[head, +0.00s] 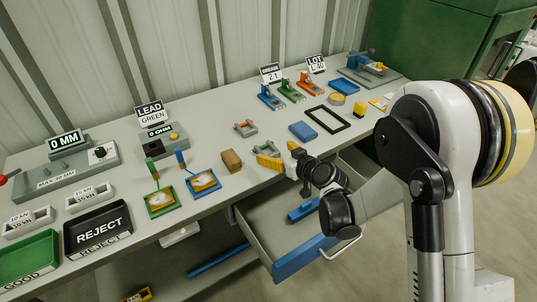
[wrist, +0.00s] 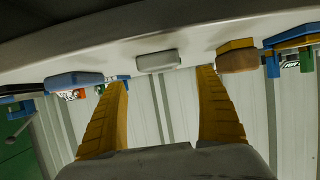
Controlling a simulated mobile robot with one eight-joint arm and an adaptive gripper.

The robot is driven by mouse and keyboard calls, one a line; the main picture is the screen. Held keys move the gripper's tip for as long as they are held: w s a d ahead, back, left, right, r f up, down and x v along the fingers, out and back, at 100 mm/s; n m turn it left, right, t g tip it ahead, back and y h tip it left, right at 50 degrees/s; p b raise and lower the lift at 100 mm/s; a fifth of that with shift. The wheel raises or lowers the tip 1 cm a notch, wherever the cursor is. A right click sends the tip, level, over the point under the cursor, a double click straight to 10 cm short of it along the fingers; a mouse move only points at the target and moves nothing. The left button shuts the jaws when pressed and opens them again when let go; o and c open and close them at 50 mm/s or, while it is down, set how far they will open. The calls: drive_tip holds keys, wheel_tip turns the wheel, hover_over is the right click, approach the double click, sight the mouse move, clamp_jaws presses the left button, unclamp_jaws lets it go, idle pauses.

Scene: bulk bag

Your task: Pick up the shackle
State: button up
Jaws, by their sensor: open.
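Two small shackle-like pieces lie on the grey bench in the head view. One is a grey shackle with a reddish pin (head: 245,128); the other, a greyish shackle (head: 266,147), lies closer to me, just beyond my gripper. My gripper (head: 280,154) is open, its yellow fingers low at the bench's front edge. In the upside-down wrist view, a plain grey piece (wrist: 158,61) sits ahead, between the lines of the two fingers (wrist: 163,75). It appears to be a shackle seen end-on, but I cannot tell which. Nothing is held.
A brown block (head: 231,160) lies left of my gripper and a blue block (head: 303,130) to its right. An open drawer (head: 262,245) juts out below the bench edge.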

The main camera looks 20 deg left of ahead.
sight(268, 149)
drive_tip(key=b+x, duration=0.1)
drive_tip(key=x, duration=0.1)
drive_tip(key=b+x, duration=0.1)
drive_tip(key=x, duration=0.2)
drive_tip(key=shift+a+f, duration=0.15)
drive_tip(key=shift+f, duration=0.25)
drive_tip(key=shift+r, duration=0.1)
drive_tip(key=c, duration=1.5)
drive_tip(key=shift+r, duration=0.1)
